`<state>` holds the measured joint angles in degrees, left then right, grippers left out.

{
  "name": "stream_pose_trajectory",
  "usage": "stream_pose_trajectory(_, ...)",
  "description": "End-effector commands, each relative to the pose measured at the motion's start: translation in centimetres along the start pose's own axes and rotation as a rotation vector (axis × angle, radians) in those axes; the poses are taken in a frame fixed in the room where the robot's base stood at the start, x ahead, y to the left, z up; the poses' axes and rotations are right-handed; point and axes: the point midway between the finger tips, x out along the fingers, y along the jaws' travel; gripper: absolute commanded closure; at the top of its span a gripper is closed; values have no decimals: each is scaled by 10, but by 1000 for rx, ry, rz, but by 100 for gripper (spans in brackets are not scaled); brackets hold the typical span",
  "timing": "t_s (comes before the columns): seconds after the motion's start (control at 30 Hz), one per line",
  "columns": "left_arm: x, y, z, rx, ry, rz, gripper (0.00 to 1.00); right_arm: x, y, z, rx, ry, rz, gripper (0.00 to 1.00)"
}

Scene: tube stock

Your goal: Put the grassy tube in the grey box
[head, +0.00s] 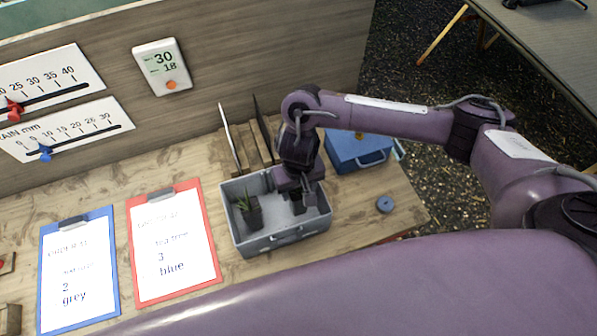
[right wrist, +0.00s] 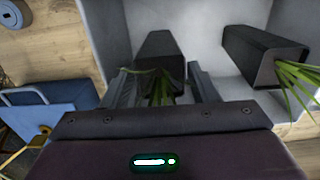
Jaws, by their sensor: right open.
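The grey box (head: 262,243) stands open on the wooden table. One dark tube with green grassy leaves (head: 253,214) is inside it at the left. My right gripper (head: 298,207) reaches down into the right part of the box. In the right wrist view two dark grassy tubes are in the box. One tube (right wrist: 158,48) lies between the open fingers of my right gripper (right wrist: 160,90), its leaves towards the palm. The other tube (right wrist: 258,52) is to the right, apart from the fingers. In the head view the gripper hides the nearer tube. My left gripper is not in view.
A blue box (head: 352,152) stands behind and right of the grey box. A blue disc (head: 385,204) lies on the table at right. A wooden rack (head: 248,153) with upright panels is behind. A red clipboard (head: 174,285) and a blue clipboard (head: 78,326) lie at left.

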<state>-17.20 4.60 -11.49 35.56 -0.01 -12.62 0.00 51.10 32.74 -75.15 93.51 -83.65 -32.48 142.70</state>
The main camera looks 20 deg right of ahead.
Motion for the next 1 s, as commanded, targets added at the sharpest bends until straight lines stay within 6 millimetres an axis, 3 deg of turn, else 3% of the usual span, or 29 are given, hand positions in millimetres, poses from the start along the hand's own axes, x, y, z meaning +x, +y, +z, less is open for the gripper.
stream_pose_trajectory(0.5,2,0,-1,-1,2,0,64,-78,0,-2,-2,5,1,46)
stream_pose_trajectory(0.7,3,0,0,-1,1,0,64,-91,0,0,0,1,0,46)
stream_pose_trajectory(1.0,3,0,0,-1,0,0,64,-93,0,0,1,-1,0,46)
